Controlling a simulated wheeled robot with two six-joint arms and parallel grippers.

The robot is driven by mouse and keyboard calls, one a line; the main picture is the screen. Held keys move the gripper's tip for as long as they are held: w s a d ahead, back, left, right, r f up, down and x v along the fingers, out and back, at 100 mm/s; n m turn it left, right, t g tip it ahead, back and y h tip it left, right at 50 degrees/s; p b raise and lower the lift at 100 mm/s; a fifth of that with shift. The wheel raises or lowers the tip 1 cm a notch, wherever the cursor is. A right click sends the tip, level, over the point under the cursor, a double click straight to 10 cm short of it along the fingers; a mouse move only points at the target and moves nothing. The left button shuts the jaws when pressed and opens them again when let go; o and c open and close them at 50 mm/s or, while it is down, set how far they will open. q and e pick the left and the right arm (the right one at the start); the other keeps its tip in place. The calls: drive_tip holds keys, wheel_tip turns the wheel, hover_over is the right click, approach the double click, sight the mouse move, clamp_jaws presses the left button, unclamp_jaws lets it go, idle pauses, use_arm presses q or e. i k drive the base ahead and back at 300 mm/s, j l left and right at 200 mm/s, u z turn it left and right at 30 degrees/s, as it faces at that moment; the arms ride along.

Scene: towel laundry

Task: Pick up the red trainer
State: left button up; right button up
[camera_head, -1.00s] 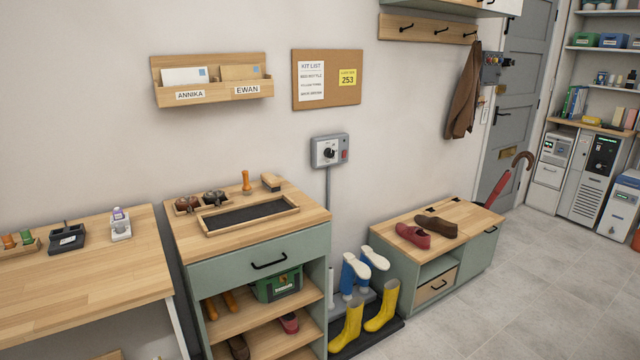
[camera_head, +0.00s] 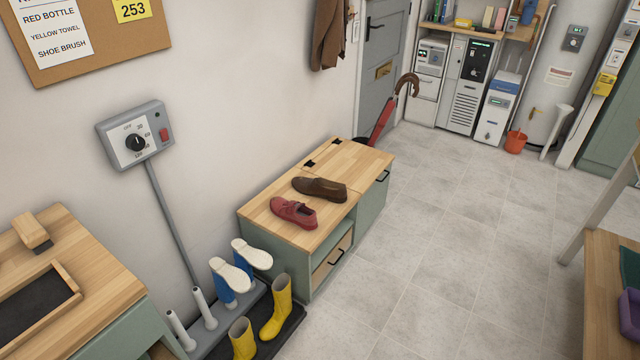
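The red trainer (camera_head: 293,212) is a low red shoe lying on the wooden top of a green bench cabinet (camera_head: 262,216) in the middle of the head view. Its toe points toward the lower right. A brown shoe (camera_head: 320,188) lies just behind it on the same top, very close to it. Neither of my grippers shows in the head view.
A boot rack with yellow boots (camera_head: 276,308) and upturned blue boots with white soles (camera_head: 252,254) stands left of the bench. A wooden-topped cabinet (camera_head: 95,262) is at the lower left, a table (camera_head: 603,290) at the right. Grey tiled floor (camera_head: 440,240) is clear between.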

sight(294, 212)
drive_tip(key=i+l+u, duration=0.45)
drive_tip(key=i+l, duration=0.2)
drive_tip(key=i+l+u, duration=0.2)
drive_tip(key=l, duration=0.3)
drive_tip(key=i+l+u, duration=0.25)
drive_tip(key=l, duration=0.2)
